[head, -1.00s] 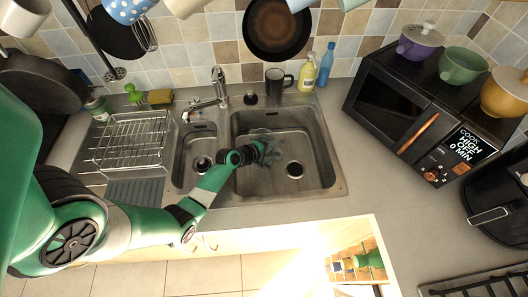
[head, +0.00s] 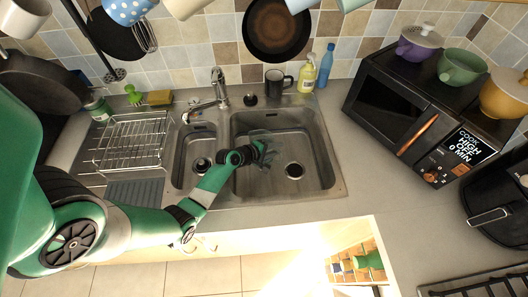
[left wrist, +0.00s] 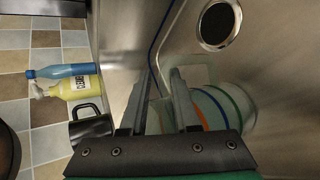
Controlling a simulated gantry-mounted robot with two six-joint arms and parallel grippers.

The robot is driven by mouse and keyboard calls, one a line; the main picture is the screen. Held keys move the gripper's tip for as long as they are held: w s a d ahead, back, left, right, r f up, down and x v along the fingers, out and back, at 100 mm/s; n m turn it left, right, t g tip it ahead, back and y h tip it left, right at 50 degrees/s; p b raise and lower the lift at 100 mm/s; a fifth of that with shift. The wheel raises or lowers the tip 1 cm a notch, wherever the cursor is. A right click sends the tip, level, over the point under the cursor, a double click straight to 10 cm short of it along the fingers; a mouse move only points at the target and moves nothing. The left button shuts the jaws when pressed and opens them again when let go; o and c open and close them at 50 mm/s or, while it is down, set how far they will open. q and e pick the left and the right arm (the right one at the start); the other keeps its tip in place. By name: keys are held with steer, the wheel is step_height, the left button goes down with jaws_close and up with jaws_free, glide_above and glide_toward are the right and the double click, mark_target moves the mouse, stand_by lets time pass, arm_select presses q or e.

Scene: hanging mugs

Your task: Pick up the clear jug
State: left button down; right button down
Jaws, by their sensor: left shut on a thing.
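The clear jug (left wrist: 222,105) is in the right-hand sink basin. It is see-through, with a pale rim and coloured bands, and lies across the left wrist view beside my fingers. In the head view it is faint and mostly hidden by my gripper. My left gripper (head: 265,152) reaches down into the basin from the left. In the left wrist view its fingers (left wrist: 168,90) are close together at the handle side of the jug, shut on it. How far the jug is off the basin floor is hard to tell. My right gripper is not in view.
The double sink's steel rim (head: 338,165) surrounds the jug, with a drain (head: 294,170) at its right. A tap (head: 218,90), black mug (head: 275,82), yellow bottle (head: 308,73) and blue bottle (head: 326,66) stand behind. A wire rack (head: 130,142) is left; a microwave (head: 400,110) is right.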

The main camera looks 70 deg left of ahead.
arm_select(q)
steer(key=shift+s+d+f, duration=0.15)
steer(key=shift+s+f, duration=0.05)
steer(key=shift+f, duration=0.15)
stand_by(0.6)
